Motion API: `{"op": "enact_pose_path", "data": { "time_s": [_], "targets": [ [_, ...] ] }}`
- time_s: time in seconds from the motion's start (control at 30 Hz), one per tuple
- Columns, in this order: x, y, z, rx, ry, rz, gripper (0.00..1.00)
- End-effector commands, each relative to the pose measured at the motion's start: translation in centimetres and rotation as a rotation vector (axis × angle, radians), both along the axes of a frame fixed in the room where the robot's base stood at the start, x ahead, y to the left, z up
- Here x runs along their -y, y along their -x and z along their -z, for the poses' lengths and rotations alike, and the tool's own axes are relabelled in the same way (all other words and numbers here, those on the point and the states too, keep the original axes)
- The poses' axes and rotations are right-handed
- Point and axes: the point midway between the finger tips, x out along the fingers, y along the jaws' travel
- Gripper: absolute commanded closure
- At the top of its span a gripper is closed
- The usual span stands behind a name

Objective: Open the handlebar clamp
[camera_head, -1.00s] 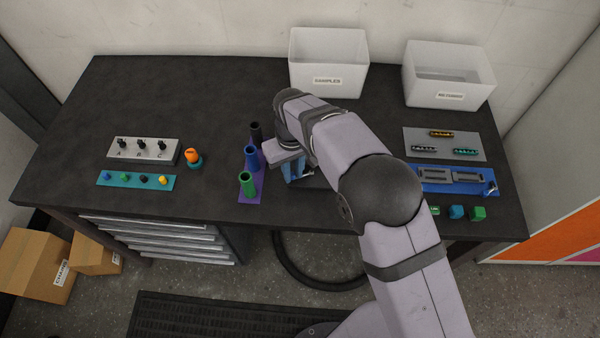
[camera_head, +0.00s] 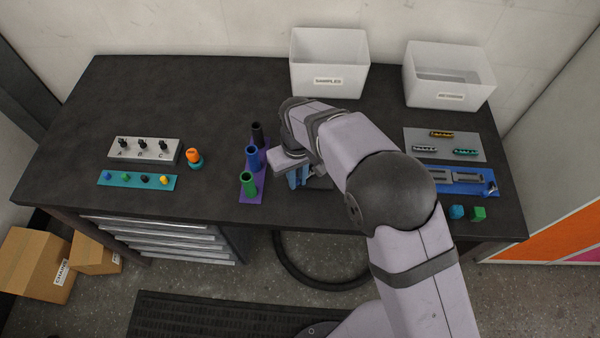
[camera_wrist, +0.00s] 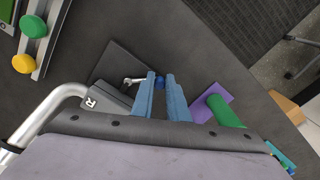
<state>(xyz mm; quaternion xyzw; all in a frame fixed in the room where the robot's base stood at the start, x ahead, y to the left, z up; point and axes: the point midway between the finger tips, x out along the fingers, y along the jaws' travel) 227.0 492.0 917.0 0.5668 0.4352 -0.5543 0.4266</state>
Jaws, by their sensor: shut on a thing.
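A handlebar clamp on a dark plate shows in the wrist view, as a grey block (camera_wrist: 92,103) marked R, with a curved silver bar (camera_wrist: 55,100) running to it. A silver lever (camera_wrist: 133,81) reaches from it to a blue tip (camera_wrist: 160,82) at my fingertips. My gripper (camera_wrist: 162,80) has its blue fingers shut on this lever's blue tip. In the head view, my gripper (camera_head: 297,180) is low over the table, right of the purple stand. There my arm hides most of the clamp.
The purple stand (camera_head: 252,196) with green, blue and black tubes is close on the left. Two white bins (camera_head: 328,62) (camera_head: 448,75) stand at the back. A blue tray (camera_head: 480,188) and a grey panel (camera_head: 455,145) lie right.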

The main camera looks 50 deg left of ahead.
Motion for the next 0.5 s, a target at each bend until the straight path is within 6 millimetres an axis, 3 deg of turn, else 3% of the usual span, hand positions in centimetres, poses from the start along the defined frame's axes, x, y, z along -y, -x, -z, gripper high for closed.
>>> {"op": "enact_pose_path", "data": {
  "time_s": [0.03,0.5],
  "targets": [
    [1.42,0.21,1.14,-0.011,0.036,0.005,1.00],
    [1.79,0.12,1.18,-0.009,0.036,0.005,1.00]
  ]
}}
